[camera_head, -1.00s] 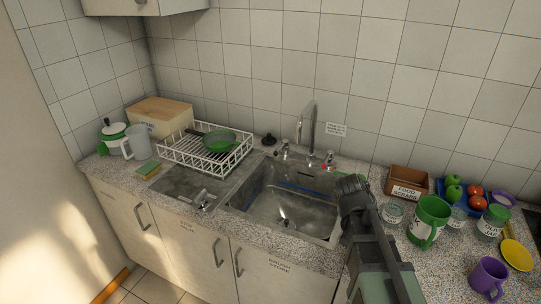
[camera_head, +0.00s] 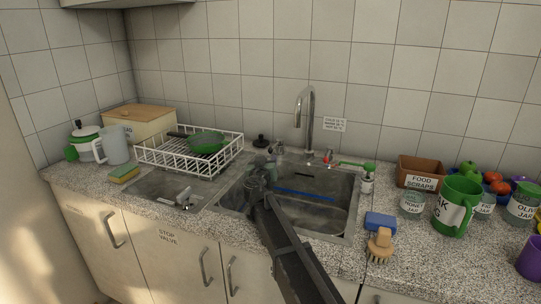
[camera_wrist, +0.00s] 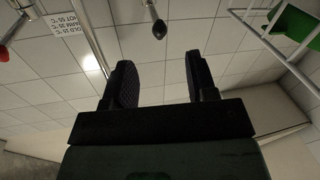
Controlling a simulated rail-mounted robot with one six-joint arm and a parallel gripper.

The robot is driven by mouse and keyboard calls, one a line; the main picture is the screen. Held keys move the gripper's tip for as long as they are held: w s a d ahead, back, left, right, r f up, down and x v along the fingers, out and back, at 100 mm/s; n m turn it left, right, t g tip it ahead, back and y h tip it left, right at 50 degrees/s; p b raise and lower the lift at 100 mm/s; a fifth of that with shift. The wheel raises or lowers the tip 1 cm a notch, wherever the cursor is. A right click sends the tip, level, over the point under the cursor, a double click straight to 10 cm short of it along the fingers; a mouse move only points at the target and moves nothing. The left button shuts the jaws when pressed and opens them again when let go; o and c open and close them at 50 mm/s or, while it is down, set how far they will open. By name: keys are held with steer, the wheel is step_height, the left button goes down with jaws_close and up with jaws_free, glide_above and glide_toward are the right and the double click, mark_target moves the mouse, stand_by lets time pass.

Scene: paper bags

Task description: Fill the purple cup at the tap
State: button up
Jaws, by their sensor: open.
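The purple cup (camera_head: 531,259) stands on the counter at the right edge of the head view, partly cut off by the frame. The curved metal tap (camera_head: 311,118) rises behind the sink basin (camera_head: 350,215), with a red-marked lever (camera_head: 328,156) near its base. My gripper (camera_head: 262,168) is over the left part of the basin, far to the left of the cup. In the wrist view its two dark fingers (camera_wrist: 161,80) are apart with nothing between them. The inside of the cup is hidden.
A white dish rack (camera_head: 160,160) with a green pan (camera_head: 207,142) stands left of the basin. A blue sponge (camera_head: 380,222), a scrubbing brush (camera_head: 380,245), a green mug (camera_head: 457,208), jars and a food scraps box (camera_head: 421,173) crowd the right counter.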

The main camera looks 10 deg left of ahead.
mark_target(270, 153)
steer(key=w, duration=0.9)
steer(key=shift+w+d, duration=0.1)
steer(key=shift+d, duration=0.25)
jaws_close()
